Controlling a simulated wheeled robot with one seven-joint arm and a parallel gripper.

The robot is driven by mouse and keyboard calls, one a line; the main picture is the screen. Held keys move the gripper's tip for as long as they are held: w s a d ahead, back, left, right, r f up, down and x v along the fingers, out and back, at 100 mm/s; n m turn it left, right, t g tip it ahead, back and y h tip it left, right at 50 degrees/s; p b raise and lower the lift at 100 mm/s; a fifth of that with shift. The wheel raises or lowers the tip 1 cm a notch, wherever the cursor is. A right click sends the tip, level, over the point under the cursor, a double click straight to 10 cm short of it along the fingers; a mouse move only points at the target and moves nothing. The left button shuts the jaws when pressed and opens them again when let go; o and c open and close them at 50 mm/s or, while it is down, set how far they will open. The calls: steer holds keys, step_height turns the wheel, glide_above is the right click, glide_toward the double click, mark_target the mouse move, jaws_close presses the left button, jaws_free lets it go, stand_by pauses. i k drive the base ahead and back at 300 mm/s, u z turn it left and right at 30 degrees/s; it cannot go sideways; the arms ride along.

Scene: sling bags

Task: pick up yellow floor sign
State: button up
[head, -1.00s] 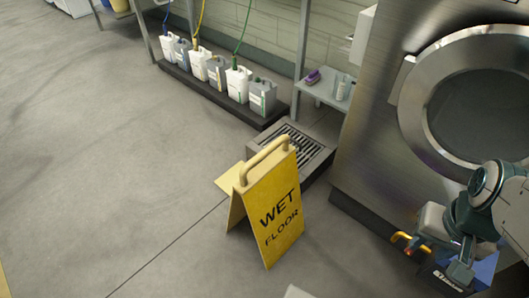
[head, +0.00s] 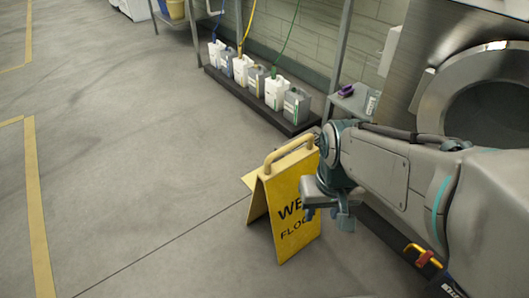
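The yellow floor sign (head: 266,205) stands upright, folded out in an A-shape, on the grey floor in the middle of the head view. Its top has a rounded carry handle (head: 289,150), and its front panel bears "WET FLOOR" lettering, partly covered by my arm. My gripper (head: 328,215) is in front of the sign's right side in the picture, pointing down. I cannot tell whether it touches the sign. Its fingers are small and dark here, and their opening is unclear. Nothing is seen held in it.
Several jugs (head: 243,68) with hoses stand on a low dark platform behind the sign. A steel washing machine (head: 480,70) and a small shelf (head: 352,100) are at the right. Floor at left is clear.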

mark_target(276, 191)
steer(key=k, duration=1.3)
steer(key=u, duration=0.65)
steer(key=i, duration=0.65)
steer(key=u, duration=0.5)
steer(key=i, duration=0.65)
steer(key=z, duration=0.75)
steer(key=i, duration=0.55)
steer(key=z, duration=0.55)
